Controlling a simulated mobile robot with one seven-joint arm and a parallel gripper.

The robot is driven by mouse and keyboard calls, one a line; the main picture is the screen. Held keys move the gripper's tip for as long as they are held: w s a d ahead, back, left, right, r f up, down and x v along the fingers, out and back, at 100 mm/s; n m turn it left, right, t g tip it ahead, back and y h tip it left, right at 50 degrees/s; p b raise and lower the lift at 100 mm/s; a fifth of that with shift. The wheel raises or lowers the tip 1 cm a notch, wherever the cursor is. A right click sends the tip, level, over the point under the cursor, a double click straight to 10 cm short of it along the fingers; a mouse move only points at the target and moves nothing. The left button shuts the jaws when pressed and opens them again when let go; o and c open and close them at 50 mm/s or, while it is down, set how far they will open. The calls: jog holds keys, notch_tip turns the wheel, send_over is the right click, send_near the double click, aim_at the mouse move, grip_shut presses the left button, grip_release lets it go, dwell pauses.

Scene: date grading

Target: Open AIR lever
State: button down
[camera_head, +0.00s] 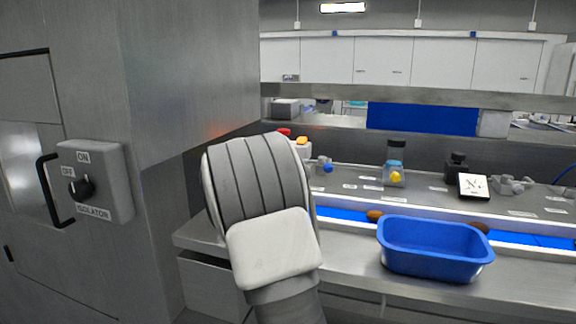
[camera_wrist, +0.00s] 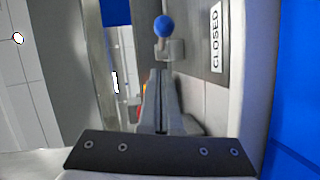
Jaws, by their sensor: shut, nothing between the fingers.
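The lever with a blue ball knob (camera_wrist: 163,27) shows in the wrist view, on a small grey fitting (camera_wrist: 171,50). A white label reading CLOSED (camera_wrist: 216,37) is to its right. My gripper (camera_wrist: 161,74) is shut and empty, its fingertips just short of the fitting and below the knob in the picture. I cannot tell whether they touch. In the head view a blue knob (camera_head: 328,168) shows on a small fitting at the back of the bench, just right of my arm. My arm hides the gripper there. I see no AIR lettering.
A blue tub (camera_head: 435,250) stands at the bench front before a blue belt (camera_head: 342,214) carrying brown dates. A yellow-knobbed device (camera_head: 394,174) and a black-framed display (camera_head: 473,186) stand farther right. A steel cabinet with an isolator switch (camera_head: 94,183) is at left.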

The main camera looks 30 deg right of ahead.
aim_at(324, 164)
jog(key=d, duration=0.3)
jog(key=s+d+f, duration=0.1)
jog(key=shift+s+d, duration=0.1)
jog(key=shift+d, duration=0.25)
jog(key=shift+s+d+f+t+b, duration=0.15)
jog(key=shift+t+b, duration=0.15)
jog(key=shift+b, duration=0.5)
jog(key=shift+n+t+y+b, duration=0.3)
jog(key=shift+n+b, duration=0.1)
jog(key=shift+b, duration=0.35)
